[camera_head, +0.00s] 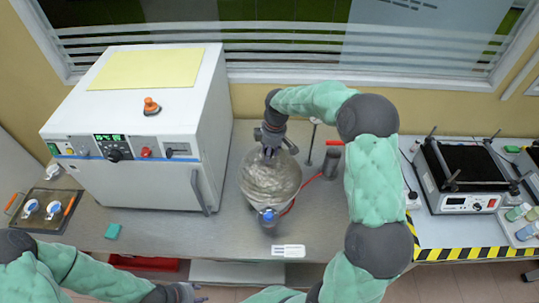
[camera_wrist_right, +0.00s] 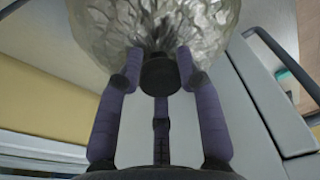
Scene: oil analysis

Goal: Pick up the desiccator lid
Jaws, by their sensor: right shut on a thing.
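The desiccator lid (camera_head: 270,180) is a clear, wavy glass dome in the middle of the bench in the head view. It fills the top of the right wrist view (camera_wrist_right: 160,25). My right gripper (camera_head: 272,146) is over the top of the dome. In the right wrist view its fingers (camera_wrist_right: 158,75) are shut around the dark knob at the lid's top. The desiccator body under the lid is mostly hidden, and I cannot tell whether the lid touches it. My left gripper (camera_head: 185,292) is low at the front edge, away from the lid; its finger opening is unclear.
A white oven (camera_head: 140,120) stands left of the lid. A blue-capped item (camera_head: 268,217) is in front of it, and a stand with a red tube (camera_head: 331,160) is right. A shaker (camera_head: 465,180) sits on the right table. A white label (camera_head: 288,251) lies near the front edge.

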